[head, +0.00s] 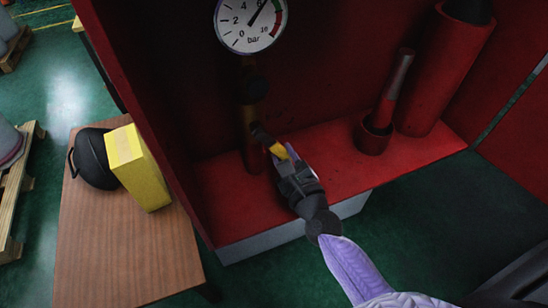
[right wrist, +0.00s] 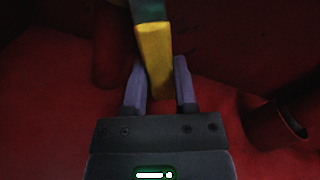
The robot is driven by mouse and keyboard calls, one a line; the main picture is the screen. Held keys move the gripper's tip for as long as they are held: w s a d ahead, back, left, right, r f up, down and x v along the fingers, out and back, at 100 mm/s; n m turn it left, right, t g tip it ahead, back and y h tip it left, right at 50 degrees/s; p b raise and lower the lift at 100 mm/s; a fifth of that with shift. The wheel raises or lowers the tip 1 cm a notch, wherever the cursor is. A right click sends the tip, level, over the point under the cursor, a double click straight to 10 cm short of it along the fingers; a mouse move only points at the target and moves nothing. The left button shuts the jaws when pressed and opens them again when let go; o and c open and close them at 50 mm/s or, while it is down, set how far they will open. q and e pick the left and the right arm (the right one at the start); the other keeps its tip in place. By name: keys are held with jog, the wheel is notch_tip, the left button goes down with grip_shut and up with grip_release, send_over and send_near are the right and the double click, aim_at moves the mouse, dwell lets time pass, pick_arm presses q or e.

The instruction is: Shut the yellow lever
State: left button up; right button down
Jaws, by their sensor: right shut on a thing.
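The lever points away from the pipe, down and to the right in the head view. My right gripper (head: 287,159) is shut on the lever's outer end and hides part of it. In the right wrist view the lever (right wrist: 154,50) lies between the two purple fingers of my right gripper (right wrist: 158,84). My left gripper is not in view.
A pressure gauge (head: 250,22) tops the pipe. A red cup-like holder (head: 371,137) and a large red cylinder (head: 443,70) stand to the right inside the red cabinet (head: 222,195). A wooden table (head: 120,250) with a yellow box (head: 138,165) and black helmet-like object (head: 91,158) stands left.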

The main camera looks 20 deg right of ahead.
jog(key=d+r+n+p, duration=0.5)
jog(key=r+n+p, duration=0.3)
jog(key=n, duration=0.4)
jog(key=shift+r+p, duration=0.25)
jog(key=shift+p, duration=0.3)
jog(key=shift+w, duration=0.15)
jog(key=shift+c, duration=2.2)
grip_release()
jog(key=shift+a, duration=0.1)
jog(key=shift+o, duration=0.2)
jog(key=s, duration=1)
jog(key=shift+d, duration=0.2)
